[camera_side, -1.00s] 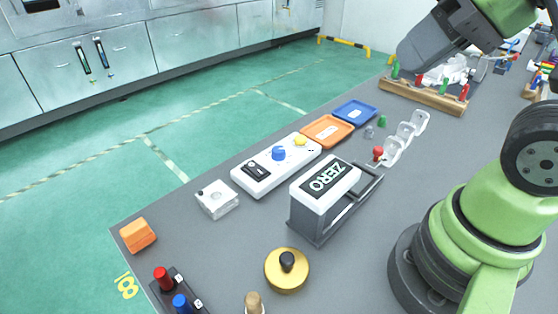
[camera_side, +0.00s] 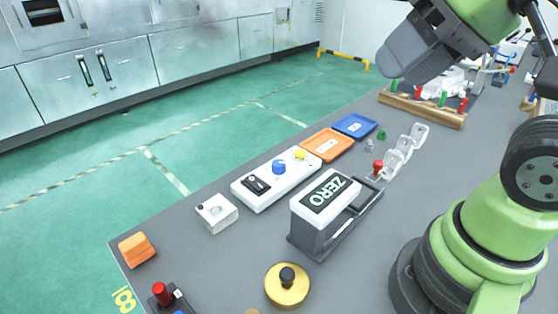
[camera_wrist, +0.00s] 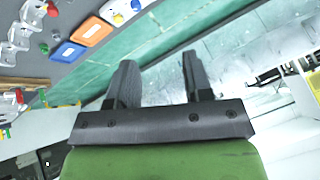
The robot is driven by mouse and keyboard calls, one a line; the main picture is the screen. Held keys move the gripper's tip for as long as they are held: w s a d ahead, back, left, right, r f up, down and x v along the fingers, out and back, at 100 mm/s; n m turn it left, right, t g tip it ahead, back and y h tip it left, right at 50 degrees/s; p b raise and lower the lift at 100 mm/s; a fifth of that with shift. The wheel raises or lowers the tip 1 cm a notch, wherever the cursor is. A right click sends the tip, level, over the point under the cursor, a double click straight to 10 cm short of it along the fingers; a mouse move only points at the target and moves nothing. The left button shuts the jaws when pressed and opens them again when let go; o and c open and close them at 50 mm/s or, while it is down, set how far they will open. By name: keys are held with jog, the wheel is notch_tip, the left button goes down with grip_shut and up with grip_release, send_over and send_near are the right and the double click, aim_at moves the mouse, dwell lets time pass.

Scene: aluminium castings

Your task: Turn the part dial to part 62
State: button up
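A white control panel (camera_side: 248,184) on the grey table carries a blue knob (camera_side: 278,167), a black rocker switch and a yellow button (camera_side: 300,153). The blue knob may be the part dial; no numbers are readable on it. The panel also shows at the top of the wrist view (camera_wrist: 128,8). My gripper (camera_wrist: 158,76) is open and empty, its two dark fingers apart. In the side view my gripper (camera_side: 400,62) hangs high at the upper right, far from the panel. Its fingertips are not clear there.
A box marked ZERO (camera_side: 325,200) stands beside the panel. A brass disc with a black knob (camera_side: 287,286), a white block (camera_side: 216,213), an orange block (camera_side: 137,249), an orange tray (camera_side: 327,145), a blue tray (camera_side: 355,125) and a wooden rack (camera_side: 423,107) are nearby.

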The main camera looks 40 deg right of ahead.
jog(key=shift+o, duration=0.9)
jog(key=w+n+g, duration=0.2)
jog(key=w+n, duration=0.1)
jog(key=w, duration=0.4)
jog(key=shift+w+d+h, duration=0.3)
jog(key=shift+w+d, duration=0.05)
jog(key=shift+d, duration=0.1)
jog(key=n+g+h, duration=0.1)
jog(key=n+g, duration=0.4)
jog(key=n, duration=0.4)
send_over(279, 162)
notch_tip(279, 162, down, 18)
jog(key=shift+a+f, duration=0.1)
jog(key=shift+f, duration=0.45)
notch_tip(279, 162, down, 9)
jog(key=shift+f, duration=0.1)
jog(key=c, duration=0.9)
